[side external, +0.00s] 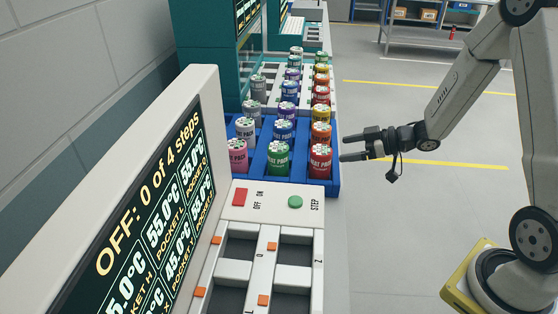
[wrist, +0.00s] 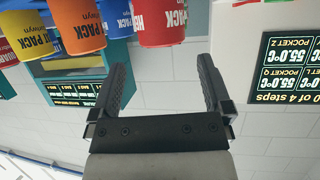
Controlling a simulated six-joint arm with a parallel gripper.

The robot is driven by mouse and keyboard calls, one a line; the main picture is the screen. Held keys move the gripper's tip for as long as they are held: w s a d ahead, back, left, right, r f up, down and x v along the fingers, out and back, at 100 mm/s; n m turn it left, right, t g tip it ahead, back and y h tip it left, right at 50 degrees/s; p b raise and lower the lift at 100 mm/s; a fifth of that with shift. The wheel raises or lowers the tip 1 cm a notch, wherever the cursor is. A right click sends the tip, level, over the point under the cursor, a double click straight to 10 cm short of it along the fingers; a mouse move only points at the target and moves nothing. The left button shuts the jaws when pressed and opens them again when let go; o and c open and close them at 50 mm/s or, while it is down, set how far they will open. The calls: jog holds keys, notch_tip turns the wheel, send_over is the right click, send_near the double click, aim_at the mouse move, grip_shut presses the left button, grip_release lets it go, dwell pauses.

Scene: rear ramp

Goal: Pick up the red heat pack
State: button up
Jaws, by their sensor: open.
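The red heat pack (side external: 320,162) stands upright in the front right corner of the blue crate (side external: 333,190). It has a pale top with green dots and white lettering. In the wrist view, which is upside down, the red pack (wrist: 162,25) hangs at the top, just beyond the fingertips and roughly centred between them. My gripper (side external: 352,144) is open and empty, to the right of the red pack, with its fingers pointing at it. A small gap shows between them. My gripper's two black fingers also show in the wrist view (wrist: 162,62).
A green pack (side external: 278,158) and a pink pack (side external: 238,155) stand left of the red one. An orange pack (side external: 321,133) is close behind it, with several more packs further back. A panel with red and green buttons (side external: 268,203) lies in front. The floor at right is open.

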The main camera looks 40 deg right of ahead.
aim_at(322, 153)
jog(key=shift+x, duration=1.2)
jog(key=shift+x, duration=2.55)
jog(key=shift+f, duration=0.15)
jog(key=shift+s, duration=0.1)
jog(key=c, duration=1.3)
jog(key=shift+r, duration=5.05)
